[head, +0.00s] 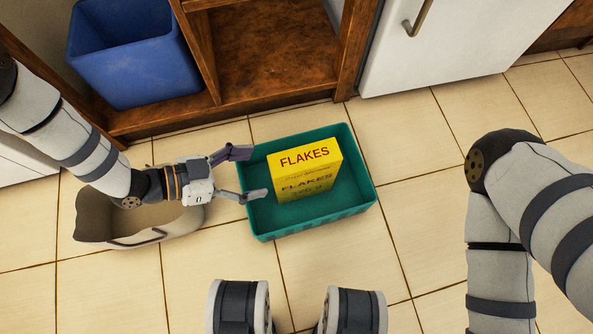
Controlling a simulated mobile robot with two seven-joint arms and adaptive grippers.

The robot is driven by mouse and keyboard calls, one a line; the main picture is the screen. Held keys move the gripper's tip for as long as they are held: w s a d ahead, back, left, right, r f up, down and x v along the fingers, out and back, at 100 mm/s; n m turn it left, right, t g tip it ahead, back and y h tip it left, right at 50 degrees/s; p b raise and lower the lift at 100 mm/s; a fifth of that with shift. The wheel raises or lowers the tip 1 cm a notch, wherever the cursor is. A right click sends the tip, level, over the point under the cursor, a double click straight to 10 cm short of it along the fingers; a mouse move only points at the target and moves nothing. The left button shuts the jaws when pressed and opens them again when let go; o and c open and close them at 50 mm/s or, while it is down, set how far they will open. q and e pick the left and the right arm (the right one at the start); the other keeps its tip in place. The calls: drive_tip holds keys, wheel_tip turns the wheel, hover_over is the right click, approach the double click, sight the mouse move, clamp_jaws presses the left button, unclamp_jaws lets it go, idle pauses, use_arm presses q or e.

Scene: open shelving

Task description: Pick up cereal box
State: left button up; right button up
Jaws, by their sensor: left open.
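The yellow cereal box (306,172), marked FLAKES, stands in a green bin (357,209) on the tiled floor. My left gripper (253,174) is open and empty. Its two fingers reach over the bin's left edge and point toward the box, with a gap between fingertips and box. The lower part of the box is inside the bin. My right arm shows at the right, but its gripper is out of the picture.
A beige container (93,220) lies under my left forearm, left of the green bin. Brown wooden shelving (270,50) with a blue bin (133,60) stands behind. A white cabinet with a handle (450,45) is at the back right. Floor right of the green bin is clear.

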sight(296, 162)
use_arm(q)
drive_tip(key=shift+m+h, duration=0.4)
drive_tip(key=shift+m, duration=0.5)
drive_tip(key=b+x, duration=0.1)
drive_tip(key=x, duration=0.3)
drive_tip(key=w+a+f+b+x, duration=0.1)
drive_tip(key=b+x, duration=0.1)
drive_tip(key=x, duration=0.2)
drive_tip(key=f+b+x, duration=0.1)
drive_tip(key=b+x, duration=0.1)
drive_tip(key=x, duration=0.2)
drive_tip(key=shift+w+f, duration=0.25)
drive_tip(key=shift+w, duration=0.05)
drive_tip(key=shift+r, duration=0.1)
clamp_jaws()
use_arm(e)
drive_tip(key=shift+g, duration=0.6)
drive_tip(key=f, duration=0.1)
drive_tip(key=s+f, duration=0.1)
drive_tip(key=f, duration=0.1)
drive_tip(key=s+f, duration=0.1)
drive_tip(key=shift+f, duration=0.3)
